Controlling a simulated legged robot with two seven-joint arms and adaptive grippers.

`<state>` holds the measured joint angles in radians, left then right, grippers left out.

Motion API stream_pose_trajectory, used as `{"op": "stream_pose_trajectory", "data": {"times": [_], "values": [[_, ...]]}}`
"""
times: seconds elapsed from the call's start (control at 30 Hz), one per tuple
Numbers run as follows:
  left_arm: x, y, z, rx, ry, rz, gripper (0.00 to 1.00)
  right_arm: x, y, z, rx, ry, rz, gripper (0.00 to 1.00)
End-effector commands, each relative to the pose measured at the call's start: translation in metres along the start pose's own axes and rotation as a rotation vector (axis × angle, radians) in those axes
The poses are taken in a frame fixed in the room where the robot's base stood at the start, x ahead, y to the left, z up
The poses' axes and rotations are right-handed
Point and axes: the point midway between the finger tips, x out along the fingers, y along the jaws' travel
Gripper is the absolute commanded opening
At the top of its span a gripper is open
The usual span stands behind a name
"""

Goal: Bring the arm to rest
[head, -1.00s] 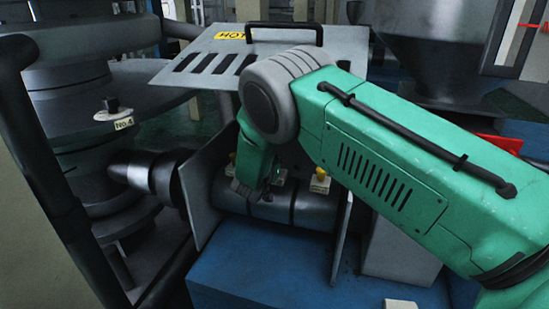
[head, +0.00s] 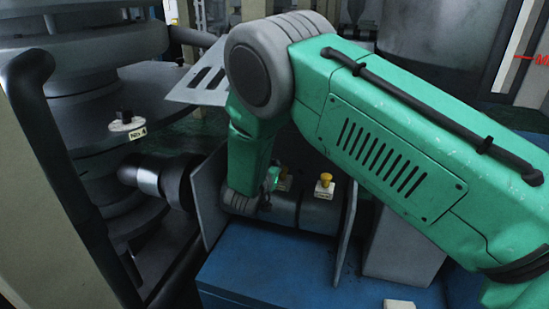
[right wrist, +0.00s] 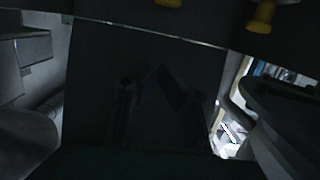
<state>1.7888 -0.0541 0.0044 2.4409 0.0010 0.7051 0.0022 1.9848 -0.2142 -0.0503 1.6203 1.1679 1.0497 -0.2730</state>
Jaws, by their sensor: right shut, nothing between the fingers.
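My right arm (head: 385,135) is green with a grey elbow. It comes in from the right and bends down over a dark cylinder in the middle of the head view. My right gripper (head: 268,187) is small and mostly hidden by the forearm and wrist, low beside the cylinder. In the dark right wrist view its fingers (right wrist: 160,80) show faintly, shut with nothing seen between them. My left gripper is not in view.
The dark cylinder (head: 320,212) carries yellow knobs (head: 325,180) and sits between upright grey plates (head: 208,200) above a blue base (head: 265,268). A slotted plate (head: 195,90) is behind my elbow. A dark round tower labelled No.4 (head: 137,134) stands left.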

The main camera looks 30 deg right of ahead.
Motion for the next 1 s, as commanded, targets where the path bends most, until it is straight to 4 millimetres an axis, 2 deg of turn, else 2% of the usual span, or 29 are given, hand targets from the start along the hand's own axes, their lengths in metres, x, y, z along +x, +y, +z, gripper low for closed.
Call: {"op": "stream_pose_trajectory", "data": {"times": [0.2,0.77,0.87,0.97,1.0], "values": [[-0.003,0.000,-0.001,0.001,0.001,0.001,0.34,-0.017,-0.002,-0.001,-0.004,0.004,0.001,0.00],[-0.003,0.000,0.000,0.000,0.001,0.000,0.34,-0.015,0.001,0.003,-0.012,-0.006,-0.004,0.00],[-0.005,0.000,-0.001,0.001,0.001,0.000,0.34,-0.019,0.012,0.025,-0.074,-0.052,-0.041,0.00],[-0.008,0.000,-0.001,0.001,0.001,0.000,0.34,-0.033,0.035,0.072,-0.199,-0.160,-0.122,0.00],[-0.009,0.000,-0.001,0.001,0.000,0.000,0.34,-0.043,0.048,0.094,-0.256,-0.221,-0.164,0.00]]}}
